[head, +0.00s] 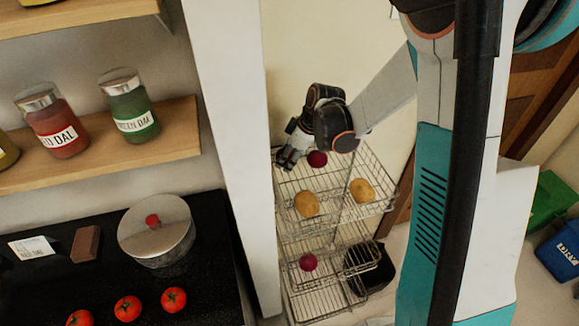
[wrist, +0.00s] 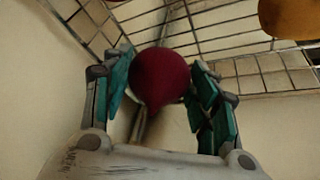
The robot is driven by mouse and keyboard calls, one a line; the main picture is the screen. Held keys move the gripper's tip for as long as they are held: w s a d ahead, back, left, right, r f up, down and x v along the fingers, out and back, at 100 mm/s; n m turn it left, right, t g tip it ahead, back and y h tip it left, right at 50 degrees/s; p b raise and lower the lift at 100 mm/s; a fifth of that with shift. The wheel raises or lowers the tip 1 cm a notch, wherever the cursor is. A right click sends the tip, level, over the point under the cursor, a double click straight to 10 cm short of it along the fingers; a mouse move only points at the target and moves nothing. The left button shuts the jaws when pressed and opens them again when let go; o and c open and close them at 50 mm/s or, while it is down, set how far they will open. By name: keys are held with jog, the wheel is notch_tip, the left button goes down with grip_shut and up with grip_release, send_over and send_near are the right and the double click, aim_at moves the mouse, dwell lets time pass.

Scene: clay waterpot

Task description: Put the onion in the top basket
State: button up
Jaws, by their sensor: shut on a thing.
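A dark red onion (wrist: 161,78) is between the fingers of my gripper (wrist: 164,88) in the wrist view, with a finger on each side of it. In the head view the same onion (head: 317,159) shows beside my gripper (head: 291,158), at the back of the top basket (head: 340,223). I cannot tell whether it touches the basket wires. Two potatoes, one at the left (head: 306,204) and one at the right (head: 362,190), are in the top basket. Another dark red onion (head: 308,262) lies in a lower basket.
A white wall edge (head: 225,130) stands left of the wire rack. A black counter holds a lidded pot (head: 156,232) and several tomatoes (head: 128,308). Jars (head: 128,106) stand on a wooden shelf. Green and blue bins (head: 560,250) are at the far right.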

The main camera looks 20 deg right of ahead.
jog(key=shift+f+b, duration=0.55)
jog(key=shift+f, duration=1.55)
jog(key=shift+f, duration=0.1)
jog(key=o, duration=0.7)
jog(key=shift+o, duration=0.5)
